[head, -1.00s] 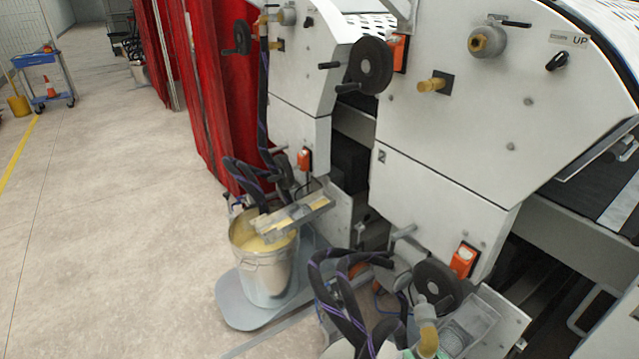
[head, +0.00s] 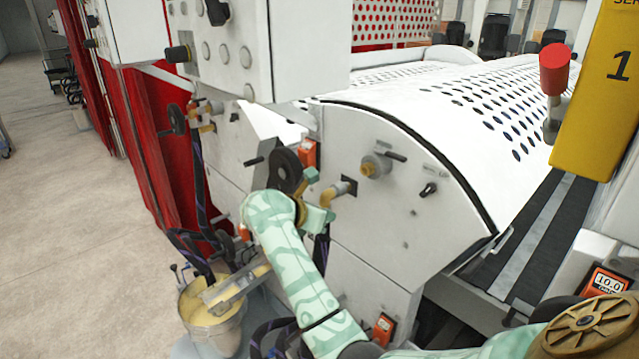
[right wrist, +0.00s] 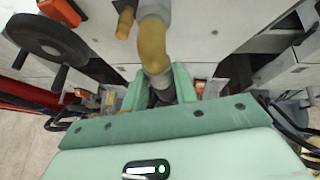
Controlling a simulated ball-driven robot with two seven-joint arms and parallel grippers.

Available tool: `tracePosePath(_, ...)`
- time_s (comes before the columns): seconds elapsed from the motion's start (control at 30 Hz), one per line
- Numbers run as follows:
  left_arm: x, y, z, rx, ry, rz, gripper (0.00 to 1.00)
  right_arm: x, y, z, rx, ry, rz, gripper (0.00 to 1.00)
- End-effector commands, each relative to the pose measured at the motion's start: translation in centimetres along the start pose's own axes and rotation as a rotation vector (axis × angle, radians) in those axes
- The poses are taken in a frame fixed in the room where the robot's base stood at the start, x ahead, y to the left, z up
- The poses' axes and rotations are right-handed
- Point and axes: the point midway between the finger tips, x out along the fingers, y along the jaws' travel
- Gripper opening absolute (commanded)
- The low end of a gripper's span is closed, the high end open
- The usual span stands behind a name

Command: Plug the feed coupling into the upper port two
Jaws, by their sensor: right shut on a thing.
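My right gripper (head: 318,198) is raised at the front panel of the roller unit and is shut on the feed coupling. In the right wrist view the coupling (right wrist: 153,45) is a yellow elbow with grey collars, standing up from between the green fingers (right wrist: 158,88). A yellow stub (right wrist: 125,22) on the panel, seemingly upper port two, shows just left of the elbow. In the head view its dark square plate (head: 349,184) is right beside the gripper. I cannot tell whether coupling and stub touch. My left gripper is not in view.
A black handwheel (head: 286,170) and an orange box (head: 308,153) are close left of the port. A valve (head: 375,166) and a black knob (head: 428,189) are to its right. A metal bucket (head: 212,325) stands below. A grey control box (head: 255,50) overhangs at the upper left.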

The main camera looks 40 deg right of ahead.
Motion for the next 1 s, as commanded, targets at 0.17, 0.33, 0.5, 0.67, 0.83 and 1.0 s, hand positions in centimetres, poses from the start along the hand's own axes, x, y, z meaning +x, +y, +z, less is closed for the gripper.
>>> tracePosePath(0.17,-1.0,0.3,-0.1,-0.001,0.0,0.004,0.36,-0.9,0.6,0.9,0.014,0.005,-0.025,0.0)
tracePosePath(0.33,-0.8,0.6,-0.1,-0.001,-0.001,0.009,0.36,-0.8,0.6,0.8,0.014,0.004,-0.025,0.0)
tracePosePath(0.5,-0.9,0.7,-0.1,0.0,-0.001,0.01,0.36,-1.0,0.6,0.8,0.01,0.002,-0.03,0.0)
tracePosePath(0.67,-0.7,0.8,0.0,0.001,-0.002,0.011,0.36,-0.8,0.5,1.0,0.003,-0.007,-0.05,0.0)
tracePosePath(0.83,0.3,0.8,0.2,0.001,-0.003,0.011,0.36,0.8,0.0,1.9,0.002,-0.007,-0.049,0.0)
tracePosePath(1.0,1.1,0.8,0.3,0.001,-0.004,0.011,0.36,2.3,-0.4,2.8,0.002,-0.008,-0.048,0.0)
